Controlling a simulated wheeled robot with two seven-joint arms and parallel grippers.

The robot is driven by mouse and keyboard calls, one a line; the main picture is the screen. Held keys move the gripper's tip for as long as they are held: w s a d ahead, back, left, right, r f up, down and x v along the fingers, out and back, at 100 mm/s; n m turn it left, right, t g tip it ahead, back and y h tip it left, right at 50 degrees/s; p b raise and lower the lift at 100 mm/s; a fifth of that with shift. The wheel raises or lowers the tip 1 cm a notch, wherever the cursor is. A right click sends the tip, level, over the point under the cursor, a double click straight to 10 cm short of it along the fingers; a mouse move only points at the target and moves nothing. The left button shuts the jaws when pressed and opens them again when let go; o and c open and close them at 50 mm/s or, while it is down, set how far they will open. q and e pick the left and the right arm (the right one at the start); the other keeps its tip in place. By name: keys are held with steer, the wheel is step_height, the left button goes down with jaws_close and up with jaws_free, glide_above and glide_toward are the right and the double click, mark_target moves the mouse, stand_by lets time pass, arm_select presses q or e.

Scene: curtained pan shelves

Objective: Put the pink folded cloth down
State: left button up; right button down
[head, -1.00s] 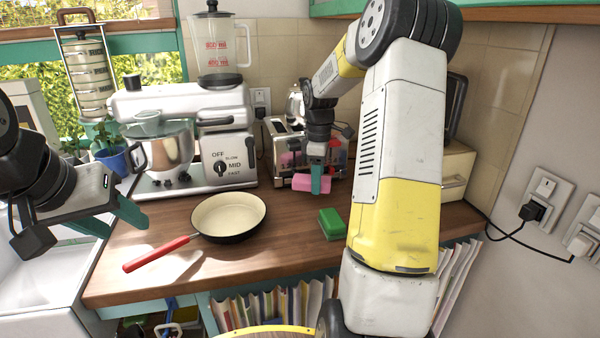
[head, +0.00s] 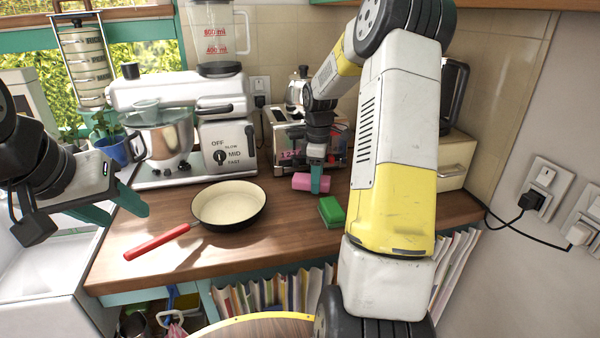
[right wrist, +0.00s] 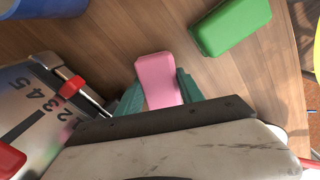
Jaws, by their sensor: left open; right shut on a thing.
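The pink folded cloth (head: 303,181) is at the back of the wooden counter, in front of the toaster. My right gripper (head: 316,182) is shut on it, with the fingers pointing down. In the right wrist view the cloth (right wrist: 158,80) sits between the two green fingers (right wrist: 160,95). It is at or very near the counter top; I cannot tell whether it touches. My left gripper (head: 128,205) is open and empty at the left, beside the counter's left part.
A green block (head: 331,212) lies just right of the cloth. A frying pan (head: 229,207) with a red handle is to the left. The toaster (head: 285,140) stands close behind, and the mixer (head: 190,130) at the back left. Counter in front of the cloth is clear.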

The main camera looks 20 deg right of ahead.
steer(key=shift+f, duration=0.55)
steer(key=shift+f, duration=0.25)
steer(key=c, duration=0.7)
jaws_free()
steer(key=shift+o, duration=0.2)
step_height(320, 180, up, 8)
steer(key=shift+f, duration=0.1)
steer(key=shift+c, duration=0.2)
jaws_close()
